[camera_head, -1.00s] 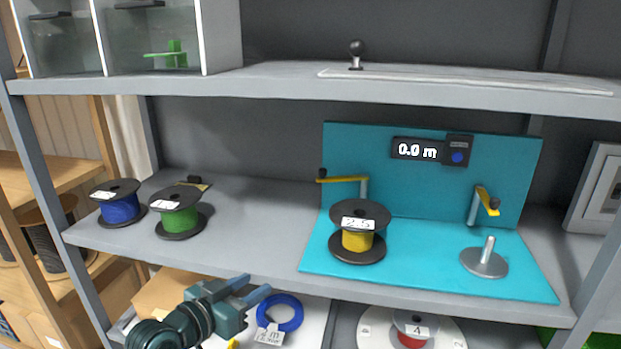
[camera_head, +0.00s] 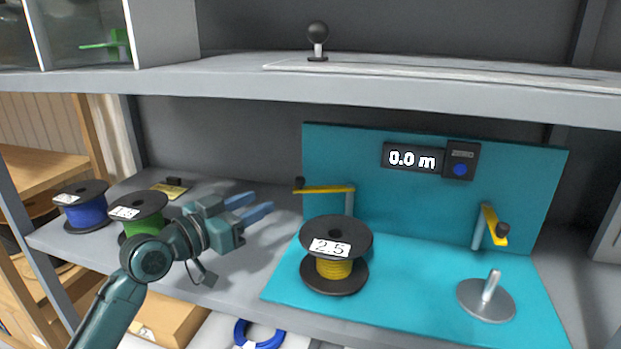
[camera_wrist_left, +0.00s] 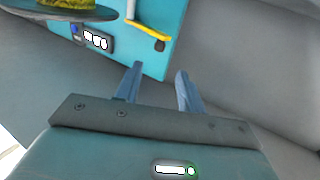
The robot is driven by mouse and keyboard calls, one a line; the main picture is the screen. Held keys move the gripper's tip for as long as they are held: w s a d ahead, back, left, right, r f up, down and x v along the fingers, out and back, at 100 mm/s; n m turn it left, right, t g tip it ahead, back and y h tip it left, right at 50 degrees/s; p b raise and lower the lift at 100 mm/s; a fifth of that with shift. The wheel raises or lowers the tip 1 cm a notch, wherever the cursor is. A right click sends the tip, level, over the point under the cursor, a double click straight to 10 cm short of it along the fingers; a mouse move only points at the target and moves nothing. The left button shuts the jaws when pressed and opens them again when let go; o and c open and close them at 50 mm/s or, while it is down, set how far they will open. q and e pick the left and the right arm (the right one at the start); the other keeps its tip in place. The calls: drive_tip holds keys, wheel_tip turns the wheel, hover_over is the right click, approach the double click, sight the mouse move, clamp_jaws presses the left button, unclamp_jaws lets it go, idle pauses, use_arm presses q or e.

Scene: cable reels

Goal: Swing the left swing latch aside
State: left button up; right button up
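The left swing latch (camera_head: 326,190) is a yellow arm with a black knob at its left end, on a grey post at the left of the teal board (camera_head: 400,245). It lies across, pointing left. The latch also shows in the left wrist view (camera_wrist_left: 147,29), ahead of the fingers. My left gripper (camera_head: 252,208) is open and empty, left of the latch and apart from it. It also shows in the left wrist view (camera_wrist_left: 155,85). A yellow reel (camera_head: 334,268) labelled 2.5 stands in front of the latch. My right gripper is not in view.
The right latch (camera_head: 493,226) points forward above an empty spindle (camera_head: 488,297). A display (camera_head: 412,158) reads 0.0 m. A blue reel (camera_head: 82,208) and a partly hidden green reel (camera_head: 140,212) stand at the left. The upper shelf (camera_head: 230,82) runs overhead.

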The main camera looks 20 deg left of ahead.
sight(300, 178)
use_arm(q)
drive_tip(key=p+x, duration=0.2)
drive_tip(key=x, duration=1)
drive_tip(key=shift+w+d, duration=0.15)
drive_tip(key=shift+w, duration=0.15)
clamp_jaws()
